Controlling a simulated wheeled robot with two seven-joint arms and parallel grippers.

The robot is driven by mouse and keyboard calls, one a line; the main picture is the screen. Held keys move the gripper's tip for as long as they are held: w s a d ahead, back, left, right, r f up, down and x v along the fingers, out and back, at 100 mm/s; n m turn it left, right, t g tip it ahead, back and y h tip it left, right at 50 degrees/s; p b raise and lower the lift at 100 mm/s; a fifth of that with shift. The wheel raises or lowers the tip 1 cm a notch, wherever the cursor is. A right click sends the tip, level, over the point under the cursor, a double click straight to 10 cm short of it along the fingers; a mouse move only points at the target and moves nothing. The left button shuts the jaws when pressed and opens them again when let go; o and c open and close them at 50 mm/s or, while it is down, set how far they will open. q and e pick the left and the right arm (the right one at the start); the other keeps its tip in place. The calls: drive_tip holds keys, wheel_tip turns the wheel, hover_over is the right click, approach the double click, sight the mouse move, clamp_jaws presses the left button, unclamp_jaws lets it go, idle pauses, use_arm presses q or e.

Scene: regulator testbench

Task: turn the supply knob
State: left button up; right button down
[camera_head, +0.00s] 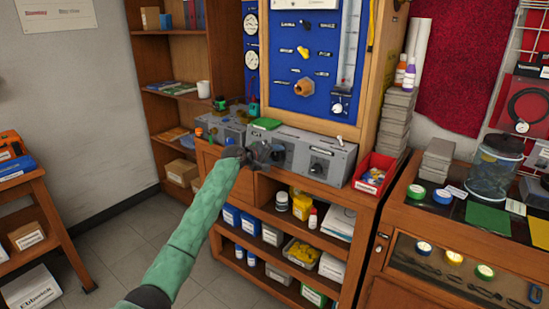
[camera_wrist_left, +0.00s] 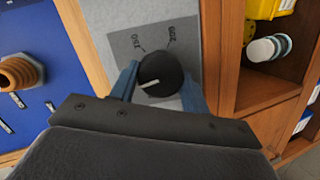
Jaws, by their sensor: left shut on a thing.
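In the left wrist view, a round black knob (camera_wrist_left: 160,73) with a white pointer line sits on a grey panel with a dark label plate (camera_wrist_left: 128,42) behind it. The two blue fingers of my left gripper (camera_wrist_left: 160,85) lie on either side of the knob and are shut on it. The pointer line points toward the lower left of that view. In the head view, my green-sleeved left arm reaches in to the left gripper (camera_head: 264,155) at the front of the grey bench unit (camera_head: 343,160). The gripper largely hides the held knob there. My right gripper does not show.
Another black knob (camera_head: 317,169) is on the same unit's front, to the right. A red bin (camera_head: 374,172) stands right of it. A blue panel (camera_head: 318,95) with fittings rises behind. Open shelves with bottles and boxes lie below.

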use_arm(q)
drive_tip(key=shift+f+m, duration=0.1)
drive_tip(key=shift+m, duration=0.8)
drive_tip(key=shift+s+d+m+y, duration=0.1)
drive_tip(key=shift+m+y, duration=0.2)
drive_tip(key=shift+m, duration=0.6)
drive_tip(key=shift+m+y, duration=0.5)
drive_tip(key=shift+m, duration=0.6)
drive_tip(key=m, duration=0.3)
drive_tip(key=shift+d+y+p, duration=0.1)
drive_tip(key=shift+y+p, duration=0.2)
drive_tip(key=shift+y, duration=0.1)
drive_tip(key=shift+s+d+m+y+p, duration=0.1)
drive_tip(key=shift+m+y+p, duration=0.2)
drive_tip(key=shift+m, duration=1.3)
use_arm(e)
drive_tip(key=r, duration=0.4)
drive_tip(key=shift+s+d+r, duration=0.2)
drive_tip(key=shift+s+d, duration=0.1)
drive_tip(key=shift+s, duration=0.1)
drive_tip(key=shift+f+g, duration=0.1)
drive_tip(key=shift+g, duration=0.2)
use_arm(q)
drive_tip(key=o, duration=1)
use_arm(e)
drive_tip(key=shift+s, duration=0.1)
